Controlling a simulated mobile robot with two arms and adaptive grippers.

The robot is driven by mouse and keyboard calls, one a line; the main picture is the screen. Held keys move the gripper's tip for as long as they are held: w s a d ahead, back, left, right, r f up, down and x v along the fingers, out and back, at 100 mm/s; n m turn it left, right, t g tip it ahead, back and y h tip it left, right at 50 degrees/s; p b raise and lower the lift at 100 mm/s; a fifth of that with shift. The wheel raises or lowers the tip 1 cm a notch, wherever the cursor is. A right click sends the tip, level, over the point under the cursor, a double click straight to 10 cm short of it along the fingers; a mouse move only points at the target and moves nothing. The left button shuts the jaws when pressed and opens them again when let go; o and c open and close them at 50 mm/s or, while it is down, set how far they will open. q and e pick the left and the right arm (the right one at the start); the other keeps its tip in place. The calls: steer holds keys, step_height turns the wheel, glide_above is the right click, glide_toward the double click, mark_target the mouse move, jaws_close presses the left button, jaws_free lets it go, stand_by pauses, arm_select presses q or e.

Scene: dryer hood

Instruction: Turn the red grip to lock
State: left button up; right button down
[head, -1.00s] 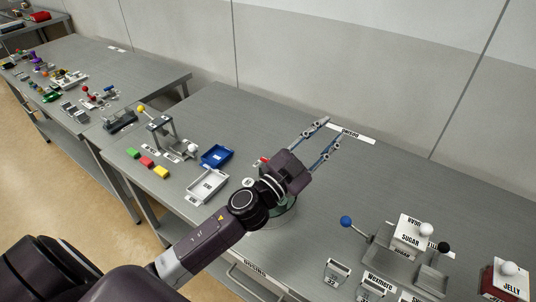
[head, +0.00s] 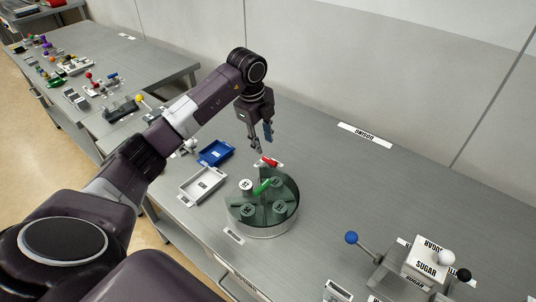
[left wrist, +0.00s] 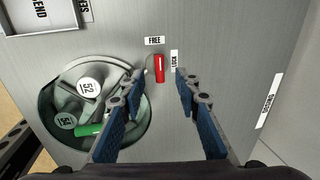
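The red grip (head: 267,162) sits at the back edge of a round dark-green drum (head: 262,229). In the left wrist view the red grip (left wrist: 159,68) is a short upright bar beside the drum (left wrist: 58,138), with a FREE label (left wrist: 154,40) above it and a LOCK label (left wrist: 174,61) to its right. My left gripper (head: 263,146) points down just above and behind the red grip. In the wrist view its two fingers (left wrist: 159,84) are apart, with the grip between and slightly beyond the tips, apparently untouched. My right gripper is not in view.
The drum holds several numbered round pieces and a green grip (head: 263,187). A white tray (head: 182,192) and a blue tray (head: 215,153) stand to its left. A blue-knobbed lever (head: 352,238) and a SUGAR box (head: 427,265) stand at the right. Bare bench lies behind the drum.

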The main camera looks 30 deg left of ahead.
mark_target(266, 158)
arm_select(q)
steer(key=f, duration=0.2)
steer(key=w+f+p, duration=0.1)
steer(key=f, duration=0.4)
steer(key=shift+w+d+f, duration=0.1)
steer(key=shift+w+f, duration=0.05)
jaws_close()
